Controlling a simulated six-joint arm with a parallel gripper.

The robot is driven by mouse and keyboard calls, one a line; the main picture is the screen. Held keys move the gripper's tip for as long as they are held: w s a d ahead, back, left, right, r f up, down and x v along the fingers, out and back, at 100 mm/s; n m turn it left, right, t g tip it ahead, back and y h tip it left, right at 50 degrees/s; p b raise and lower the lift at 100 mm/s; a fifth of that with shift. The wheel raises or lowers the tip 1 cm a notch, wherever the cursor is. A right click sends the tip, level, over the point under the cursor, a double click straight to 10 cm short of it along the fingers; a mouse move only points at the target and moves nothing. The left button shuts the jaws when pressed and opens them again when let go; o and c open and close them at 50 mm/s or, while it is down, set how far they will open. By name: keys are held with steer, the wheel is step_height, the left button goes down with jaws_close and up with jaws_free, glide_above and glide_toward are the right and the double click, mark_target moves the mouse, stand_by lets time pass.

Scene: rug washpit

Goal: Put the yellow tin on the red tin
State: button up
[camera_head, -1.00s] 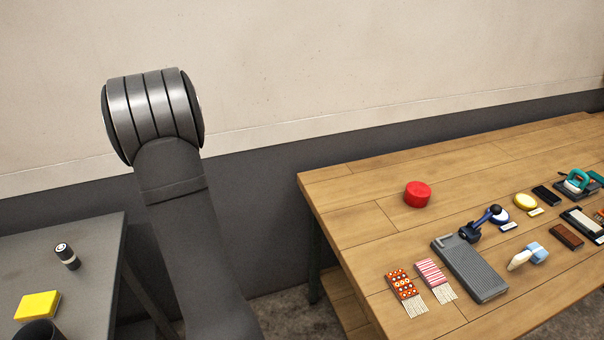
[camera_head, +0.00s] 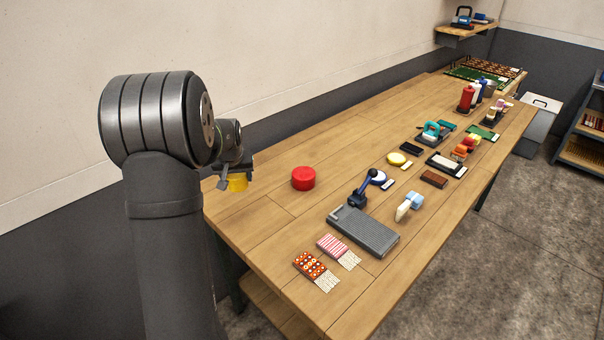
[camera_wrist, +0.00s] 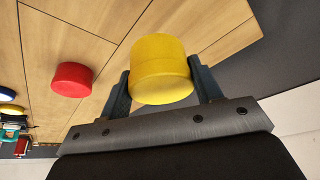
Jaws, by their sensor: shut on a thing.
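The yellow tin (camera_wrist: 160,68) is a short round cylinder held between the two fingers of my gripper (camera_wrist: 163,87) in the wrist view. In the head view the yellow tin (camera_head: 238,182) shows below my gripper (camera_head: 236,172), over the table's near left end. The red tin (camera_head: 303,178) is a short round cylinder standing on the wooden table, to the right of the yellow tin and apart from it. The red tin also shows in the wrist view (camera_wrist: 72,79), left of my gripper. Nothing is seen on top of the red tin.
On the wooden table (camera_head: 270,215) right of the red tin are a grey ribbed board (camera_head: 364,232), a blue-handled tool (camera_head: 362,190), a yellow round item (camera_head: 398,159) and two small rug samples (camera_head: 316,268). The wood around the red tin is clear.

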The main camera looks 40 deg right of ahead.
steer(key=s+d+r+m+g+h, duration=0.15)
steer(key=s+d+r, duration=0.25)
steer(key=s+d, duration=0.5)
steer(key=s+d+r+m+y, duration=0.1)
steer(key=s+d+r+m, duration=0.2)
steer(key=s+d, duration=0.7)
glide_above(298, 174)
steer(key=a, duration=0.1)
steer(key=shift+n+t+h, duration=0.25)
steer(key=shift+h, duration=0.1)
steer(key=f, duration=0.4)
steer(key=s+f, duration=0.1)
steer(key=f, duration=0.1)
steer(key=shift+a+f, duration=0.15)
steer(key=shift+f, duration=2.05)
steer(key=shift+f, duration=0.15)
steer(key=o, duration=1)
steer(key=v, duration=1.2)
steer(key=shift+w, duration=0.15)
